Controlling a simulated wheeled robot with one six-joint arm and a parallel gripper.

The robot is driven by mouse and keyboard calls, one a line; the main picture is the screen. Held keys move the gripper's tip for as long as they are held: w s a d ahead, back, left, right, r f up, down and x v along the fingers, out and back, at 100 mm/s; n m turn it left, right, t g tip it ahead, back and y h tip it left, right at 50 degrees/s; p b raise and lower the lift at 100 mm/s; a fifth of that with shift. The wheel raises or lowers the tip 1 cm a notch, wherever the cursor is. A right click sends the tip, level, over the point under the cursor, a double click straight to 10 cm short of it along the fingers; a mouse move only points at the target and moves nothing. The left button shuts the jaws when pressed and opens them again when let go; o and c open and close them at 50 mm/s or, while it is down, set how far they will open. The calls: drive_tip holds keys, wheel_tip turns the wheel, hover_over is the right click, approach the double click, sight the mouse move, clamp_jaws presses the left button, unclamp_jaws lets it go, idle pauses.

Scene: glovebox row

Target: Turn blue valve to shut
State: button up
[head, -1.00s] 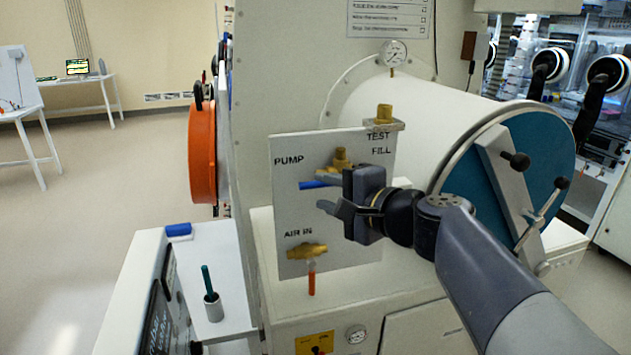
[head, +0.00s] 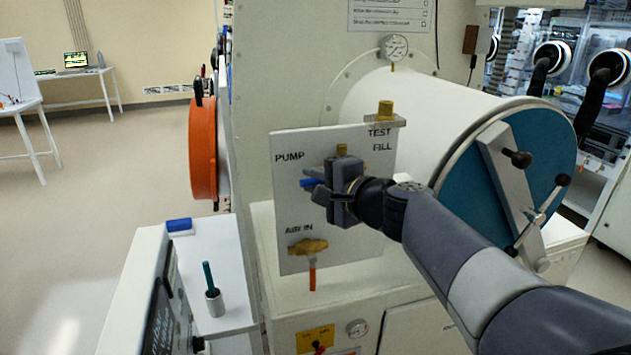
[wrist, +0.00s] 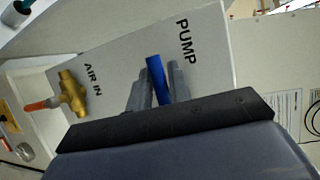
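The blue valve handle (head: 308,183) belongs to the valve beside the PUMP label on the white panel (head: 290,208). It points left, roughly level, in the head view. Brass of this valve (head: 342,150) shows above my gripper; the rest of its body is hidden behind the gripper. My gripper (head: 314,185) is at the handle with one finger above and one below it. In the wrist view the blue handle (wrist: 157,78) stands between the two fingers (wrist: 160,86). The fingers look apart, with a narrow gap beside the handle; firm contact is not visible.
Below on the panel is the brass AIR IN valve (head: 308,246) with a red handle (head: 312,277) hanging down. A brass fitting (head: 385,110) sits at the panel's top right. The big white chamber (head: 430,110) with a teal door (head: 545,165) stands behind my arm.

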clamp_jaws()
drive_tip(key=shift+f, duration=0.15)
